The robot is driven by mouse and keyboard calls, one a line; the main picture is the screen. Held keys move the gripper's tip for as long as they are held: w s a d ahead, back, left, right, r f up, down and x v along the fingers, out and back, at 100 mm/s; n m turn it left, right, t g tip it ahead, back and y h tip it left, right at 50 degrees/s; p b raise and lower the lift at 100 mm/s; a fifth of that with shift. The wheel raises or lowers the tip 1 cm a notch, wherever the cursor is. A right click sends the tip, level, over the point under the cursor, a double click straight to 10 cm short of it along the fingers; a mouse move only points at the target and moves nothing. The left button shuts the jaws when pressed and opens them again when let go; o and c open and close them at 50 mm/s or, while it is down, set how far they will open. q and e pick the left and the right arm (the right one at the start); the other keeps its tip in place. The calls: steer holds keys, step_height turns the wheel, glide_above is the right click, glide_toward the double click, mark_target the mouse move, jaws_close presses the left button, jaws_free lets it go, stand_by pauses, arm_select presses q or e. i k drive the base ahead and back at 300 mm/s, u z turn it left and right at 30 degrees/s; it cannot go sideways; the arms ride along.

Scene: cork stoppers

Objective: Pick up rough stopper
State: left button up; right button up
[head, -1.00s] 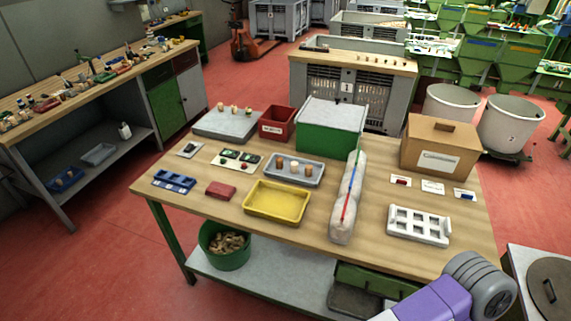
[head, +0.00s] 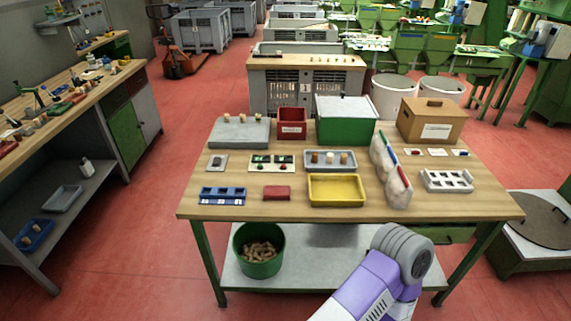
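Several small cork stoppers stand on the wooden table (head: 240,208) in the head view. A few stand in the grey-blue tray (head: 330,168) near the middle, a darker brown stopper (head: 315,157) at its left and paler ones beside it. A few more stoppers (head: 213,119) stand on the grey slab (head: 240,140) at the back left. I cannot tell at this size which one is rough. My purple and grey arm shows at the bottom, in front of the table. Neither gripper is in view.
A yellow tray (head: 336,203), a red block (head: 277,193) and a blue rack (head: 222,192) lie along the table front. A clear bag-like divider (head: 393,180) stands right of the yellow tray. A white rack (head: 446,188), green bin (head: 345,131), red bin (head: 291,131) and cardboard box (head: 428,133) stand around.

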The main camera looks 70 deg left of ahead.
mark_target(315, 155)
steer(key=u, duration=3.75)
steer(key=i, duration=0.15)
steer(key=z, duration=0.95)
